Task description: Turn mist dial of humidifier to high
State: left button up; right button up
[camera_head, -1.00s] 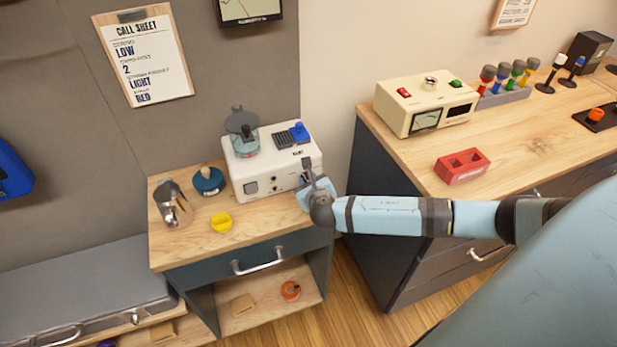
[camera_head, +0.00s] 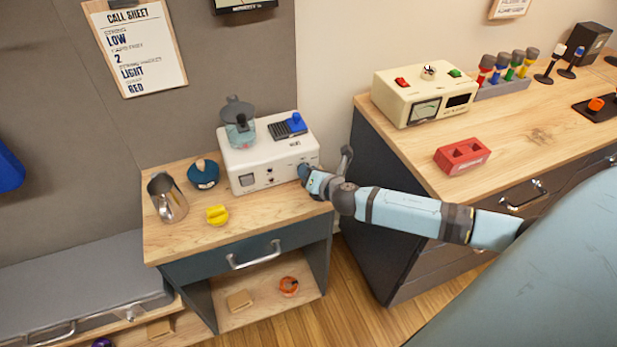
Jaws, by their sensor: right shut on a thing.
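The white box-shaped unit (camera_head: 246,164), which looks like the humidifier, stands on a small wooden-topped cabinet. A teal jug-like vessel with a dark lid (camera_head: 238,122) and a blue block (camera_head: 295,122) sit on its top. Small controls show on its front. My right gripper (camera_head: 305,172) is shut at the right end of this front, where it covers the mist dial; the dial's setting cannot be read. My right arm comes in from the right. My left gripper is not in view.
A metal pitcher (camera_head: 166,198), a blue round pot (camera_head: 203,174) and a yellow piece (camera_head: 217,215) share the cabinet top (camera_head: 245,216). The wooden counter (camera_head: 535,140) on the right holds a cream meter box (camera_head: 423,98) and a red block (camera_head: 462,156).

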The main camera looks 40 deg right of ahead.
jog(key=shift+f+m+y+b, duration=0.4)
jog(key=shift+m+b, duration=0.3)
jog(key=shift+b, duration=0.15)
jog(key=shift+d+m+t+y+b, duration=0.1)
jog(key=shift+m+t+y+b, duration=0.3)
jog(key=shift+m+b, duration=0.5)
jog(key=m+t+b, duration=0.1)
jog(key=m+b, duration=0.1)
jog(key=b, duration=0.1)
jog(key=shift+d+m, duration=0.1)
jog(key=shift+m, duration=0.2)
jog(key=shift+b, duration=0.4)
jog(key=shift+r+m+t+y, duration=0.1)
jog(key=shift+m+t+y, duration=0.2)
jog(key=shift+m, duration=0.2)
pick_arm(q)
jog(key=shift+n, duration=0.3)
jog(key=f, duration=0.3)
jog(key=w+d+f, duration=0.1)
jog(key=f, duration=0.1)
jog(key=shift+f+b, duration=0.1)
jog(key=shift+b, duration=0.2)
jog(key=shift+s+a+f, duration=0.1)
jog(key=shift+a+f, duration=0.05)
pick_arm(e)
jog(key=shift+r, duration=0.1)
jog(key=o, duration=0.9)
